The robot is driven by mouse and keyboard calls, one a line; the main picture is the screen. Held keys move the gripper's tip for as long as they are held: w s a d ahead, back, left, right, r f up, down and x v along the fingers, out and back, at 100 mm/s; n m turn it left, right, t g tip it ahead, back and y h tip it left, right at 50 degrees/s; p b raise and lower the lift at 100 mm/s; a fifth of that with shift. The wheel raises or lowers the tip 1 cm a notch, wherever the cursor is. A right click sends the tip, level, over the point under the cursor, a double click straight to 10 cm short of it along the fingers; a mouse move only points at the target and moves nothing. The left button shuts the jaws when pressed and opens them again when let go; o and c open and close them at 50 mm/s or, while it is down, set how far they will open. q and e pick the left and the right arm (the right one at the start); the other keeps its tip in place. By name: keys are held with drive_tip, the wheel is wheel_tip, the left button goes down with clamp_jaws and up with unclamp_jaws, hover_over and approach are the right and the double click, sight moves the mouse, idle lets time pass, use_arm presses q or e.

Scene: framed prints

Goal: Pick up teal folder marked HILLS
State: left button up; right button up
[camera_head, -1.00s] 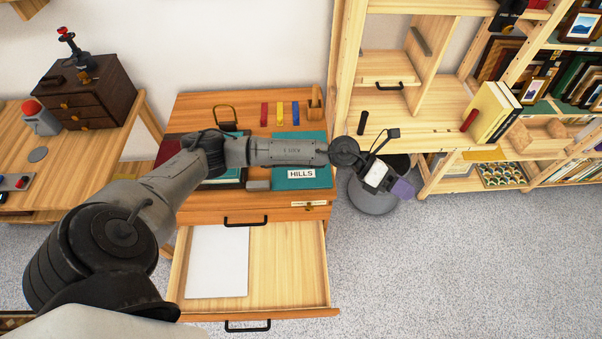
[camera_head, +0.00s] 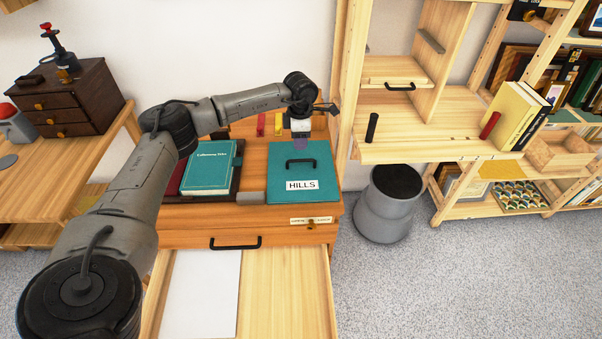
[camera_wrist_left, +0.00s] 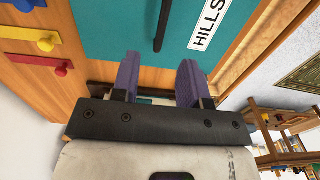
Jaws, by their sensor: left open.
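The teal folder (camera_head: 303,171) lies flat on the right part of the wooden cabinet top. It has a black handle (camera_head: 301,162) and a white label reading HILLS (camera_head: 302,185). The folder also shows in the left wrist view (camera_wrist_left: 120,28), with its handle (camera_wrist_left: 163,24) beyond the fingers. My left gripper (camera_head: 300,146) points down above the folder's back edge, a little behind the handle. Its purple fingers (camera_wrist_left: 153,78) are apart with nothing between them. My right gripper is out of view.
A teal book (camera_head: 210,170) lies on a dark tray left of the folder. Below, an open drawer (camera_head: 285,290) holds a white sheet (camera_head: 201,293). A grey bin (camera_head: 386,205) stands to the right, below the shelf unit (camera_head: 425,135). Colored pegs (camera_wrist_left: 40,48) lie behind the folder.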

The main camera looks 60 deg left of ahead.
sight(301, 160)
use_arm(q)
wheel_tip(301, 160, down, 4)
drive_tip(key=shift+f+b, duration=0.15)
drive_tip(key=shift+b, duration=0.35)
drive_tip(key=shift+d+f+b, duration=0.2)
drive_tip(key=shift+f+b, duration=1.3)
drive_tip(key=shift+f, duration=1.15)
drive_tip(key=shift+c, duration=0.4)
drive_tip(key=shift+w, duration=0.1)
drive_tip(key=shift+c, duration=0.8)
clamp_jaws()
drive_tip(key=shift+r, duration=0.1)
